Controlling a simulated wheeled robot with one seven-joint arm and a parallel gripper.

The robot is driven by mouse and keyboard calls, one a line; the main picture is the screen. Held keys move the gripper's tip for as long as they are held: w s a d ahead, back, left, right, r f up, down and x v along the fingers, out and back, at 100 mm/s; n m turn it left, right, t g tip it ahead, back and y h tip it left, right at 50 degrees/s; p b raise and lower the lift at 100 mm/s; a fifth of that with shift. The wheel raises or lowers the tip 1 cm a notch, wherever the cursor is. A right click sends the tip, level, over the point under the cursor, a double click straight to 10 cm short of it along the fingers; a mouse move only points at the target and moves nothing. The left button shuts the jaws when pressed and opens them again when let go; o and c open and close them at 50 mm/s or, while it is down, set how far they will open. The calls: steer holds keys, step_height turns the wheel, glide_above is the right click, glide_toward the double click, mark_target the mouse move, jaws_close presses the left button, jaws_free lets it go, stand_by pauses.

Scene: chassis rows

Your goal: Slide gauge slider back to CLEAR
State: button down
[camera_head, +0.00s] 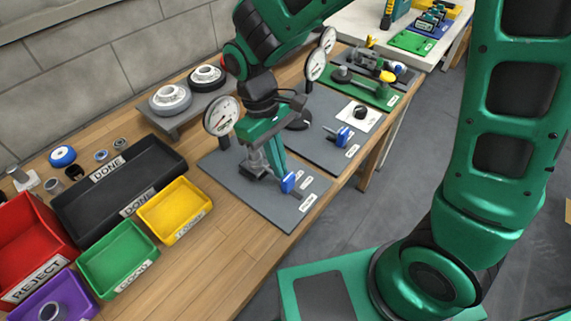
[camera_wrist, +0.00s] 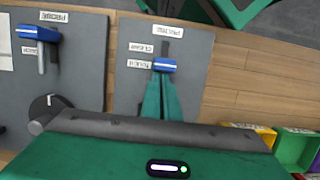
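The gauge slider (camera_head: 288,183) is a small blue block on a short dark rail on the nearest grey plate (camera_head: 265,197). In the wrist view the slider (camera_wrist: 165,65) stands beside the lower label, which seems to read TOUCH (camera_wrist: 140,65). The CLEAR label (camera_wrist: 141,47) is just above it, beside a bare stretch of rail. My gripper (camera_head: 284,178) reaches down over the plate, its green fingers close together and ending right at the slider. In the wrist view my fingertips (camera_wrist: 164,76) lie just below the blue block. I cannot tell whether they touch it.
A dial gauge (camera_head: 221,116) stands at the plate's left corner. Yellow (camera_head: 174,209), green and black trays lie to the left. The table's front edge runs close to the plate.

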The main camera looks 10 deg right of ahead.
steer(key=w+v, duration=0.1)
steer(key=v, duration=0.9)
steer(key=shift+a, duration=0.4)
steer(key=shift+s, duration=0.1)
